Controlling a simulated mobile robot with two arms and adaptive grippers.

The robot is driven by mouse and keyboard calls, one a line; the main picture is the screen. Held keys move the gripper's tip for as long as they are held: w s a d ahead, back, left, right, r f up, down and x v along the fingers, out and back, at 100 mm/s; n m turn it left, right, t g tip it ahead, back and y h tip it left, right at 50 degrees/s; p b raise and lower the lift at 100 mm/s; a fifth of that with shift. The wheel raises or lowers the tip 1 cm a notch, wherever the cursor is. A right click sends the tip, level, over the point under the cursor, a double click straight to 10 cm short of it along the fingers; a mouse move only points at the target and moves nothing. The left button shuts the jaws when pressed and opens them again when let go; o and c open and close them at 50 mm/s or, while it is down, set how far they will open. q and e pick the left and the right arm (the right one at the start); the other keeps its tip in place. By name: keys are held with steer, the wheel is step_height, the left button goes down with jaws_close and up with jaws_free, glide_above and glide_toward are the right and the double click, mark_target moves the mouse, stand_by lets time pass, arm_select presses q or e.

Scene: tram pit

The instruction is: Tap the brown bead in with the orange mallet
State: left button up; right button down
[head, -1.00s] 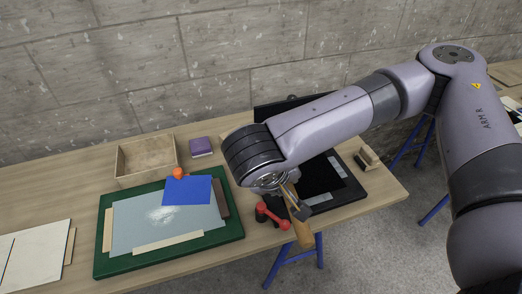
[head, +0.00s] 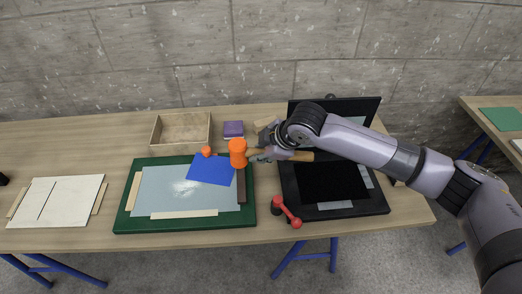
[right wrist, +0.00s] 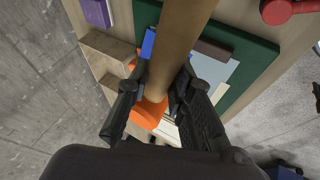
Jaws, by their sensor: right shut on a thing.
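My right gripper (head: 262,155) is shut on the wooden handle (head: 296,155) of the orange mallet (head: 238,153). The mallet's head is just beyond the fingers, by the upper end of the brown bead (head: 241,188). I cannot tell whether they touch. The bead is a dark strip along the right edge of the grey pane (head: 200,201) on the green board (head: 170,225). In the right wrist view the handle runs between the fingers (right wrist: 158,90), and the orange head (right wrist: 148,114) and brown bead (right wrist: 213,50) show beyond. My left gripper is not in view.
A blue sheet (head: 211,170) covers the pane's upper right. Pale strips (head: 198,214) lie along other edges. A small orange item (head: 207,151), wooden tray (head: 181,131) and purple block (head: 233,129) stand behind. A red tool (head: 288,212) and black case (head: 340,210) are right.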

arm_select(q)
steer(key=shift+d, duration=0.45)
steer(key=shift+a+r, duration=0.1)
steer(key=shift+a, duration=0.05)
arm_select(e)
steer(key=shift+r+p, duration=0.2)
steer(key=shift+p, duration=0.5)
arm_select(q)
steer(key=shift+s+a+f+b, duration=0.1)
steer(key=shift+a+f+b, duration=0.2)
steer(key=shift+b, duration=0.7)
arm_select(e)
step_height(320, 180, down, 6)
steer(key=shift+r, duration=0.2)
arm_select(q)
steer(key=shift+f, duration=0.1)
